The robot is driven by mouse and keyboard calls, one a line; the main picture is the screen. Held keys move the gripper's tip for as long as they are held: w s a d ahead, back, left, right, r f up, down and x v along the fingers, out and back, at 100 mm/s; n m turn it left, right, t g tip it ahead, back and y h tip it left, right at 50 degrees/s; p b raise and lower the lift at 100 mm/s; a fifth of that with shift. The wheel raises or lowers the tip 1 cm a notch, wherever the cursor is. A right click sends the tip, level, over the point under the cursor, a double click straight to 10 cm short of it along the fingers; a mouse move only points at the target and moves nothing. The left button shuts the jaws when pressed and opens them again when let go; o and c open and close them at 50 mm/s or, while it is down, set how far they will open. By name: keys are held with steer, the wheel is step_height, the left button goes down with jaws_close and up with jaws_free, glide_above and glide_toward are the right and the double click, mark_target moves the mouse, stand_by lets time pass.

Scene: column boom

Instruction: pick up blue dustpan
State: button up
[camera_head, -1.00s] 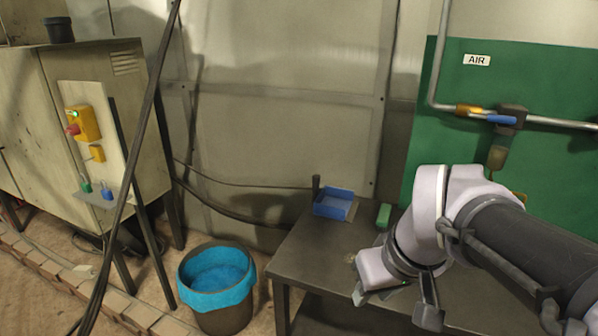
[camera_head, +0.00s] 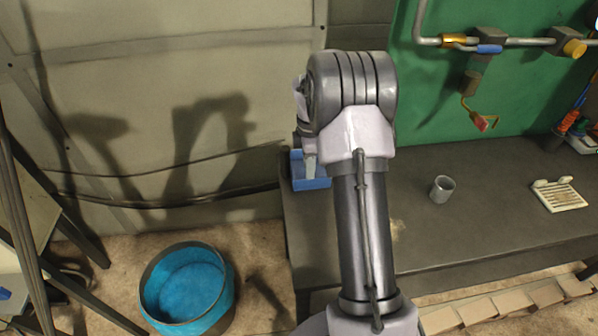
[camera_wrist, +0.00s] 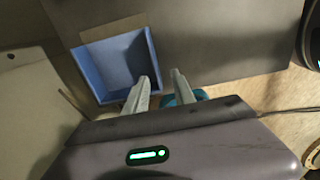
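The blue dustpan (camera_head: 318,184) sits at the left end of the dark bench, partly hidden behind my arm in the head view. In the wrist view the dustpan (camera_wrist: 112,62) shows as an open blue tray at the upper left. My gripper (camera_wrist: 161,80) is open, with a gap between its two fingers and nothing held. Its left finger overlaps the dustpan's lower right corner in the wrist view; I cannot tell if they touch. In the head view only part of my gripper shows, in front of the dustpan.
The dark bench (camera_head: 450,225) carries a metal cup (camera_head: 441,189) and a white slatted item (camera_head: 560,196) to the right. A bin with a blue liner (camera_head: 187,287) stands on the floor left of the bench. The wall and a cable run close behind.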

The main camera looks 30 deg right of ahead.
mark_target(305, 181)
steer(key=f+b, duration=0.1)
steer(key=f, duration=0.1)
steer(key=f+b, duration=0.1)
steer(key=f, duration=0.2)
steer(key=w+f+b, duration=0.1)
steer(key=f, duration=0.1)
steer(key=shift+a+f, duration=0.25)
steer(key=shift+f, duration=0.05)
steer(key=shift+r, duration=0.1)
jaws_close()
stand_by(0.8)
